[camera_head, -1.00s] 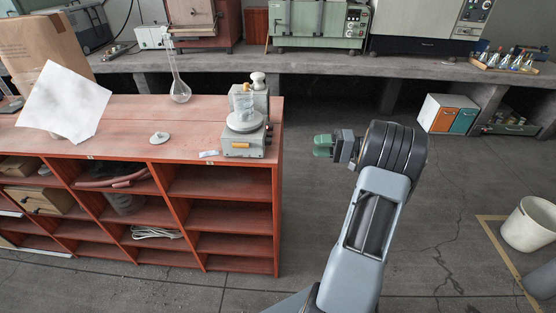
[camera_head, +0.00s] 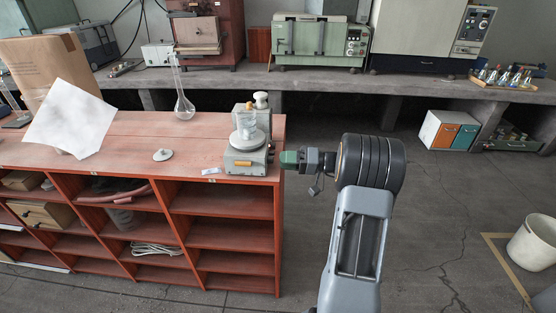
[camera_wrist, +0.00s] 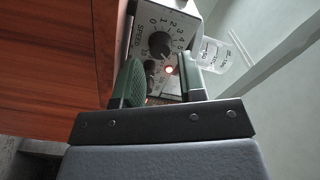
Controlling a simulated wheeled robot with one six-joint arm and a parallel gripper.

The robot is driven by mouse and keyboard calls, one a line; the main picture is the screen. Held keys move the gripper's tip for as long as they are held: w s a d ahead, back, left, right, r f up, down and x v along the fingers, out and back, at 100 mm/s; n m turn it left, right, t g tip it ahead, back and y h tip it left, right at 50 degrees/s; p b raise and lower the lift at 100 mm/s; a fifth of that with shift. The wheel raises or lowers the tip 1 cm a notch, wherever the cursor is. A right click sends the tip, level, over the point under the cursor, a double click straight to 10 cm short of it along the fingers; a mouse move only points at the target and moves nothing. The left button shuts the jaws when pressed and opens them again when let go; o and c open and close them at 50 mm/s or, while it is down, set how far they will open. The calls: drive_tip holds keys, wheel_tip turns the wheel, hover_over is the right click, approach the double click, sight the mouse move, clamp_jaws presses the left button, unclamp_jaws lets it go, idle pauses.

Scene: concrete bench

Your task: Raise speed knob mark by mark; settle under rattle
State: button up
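The stirrer (camera_head: 246,158), a grey box with a round top plate, stands at the right end of the red wooden shelf top. A glass beaker (camera_head: 247,124) stands on its plate and partly shows in the wrist view (camera_wrist: 213,53). In the wrist view, the dark speed knob (camera_wrist: 160,44) sits on a pale panel with a numbered dial marked SPEED. A small lamp (camera_wrist: 169,69) glows red-orange below it, beside a black switch (camera_wrist: 151,68). My gripper (camera_wrist: 159,62) is open, its green fingers apart in front of the panel. In the head view my gripper (camera_head: 290,158) is at the stirrer's right side; the knob is hidden there.
A round-bottomed, long-necked flask (camera_head: 184,108) and a small pale disc (camera_head: 162,155) stand on the shelf top (camera_head: 125,135) to the left. A small white item (camera_head: 210,171) lies by the stirrer's left front corner. The floor right of the shelf is open.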

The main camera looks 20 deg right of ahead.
sight(271, 160)
drive_tip(key=shift+x, duration=1.35)
drive_tip(key=shift+c, duration=0.2)
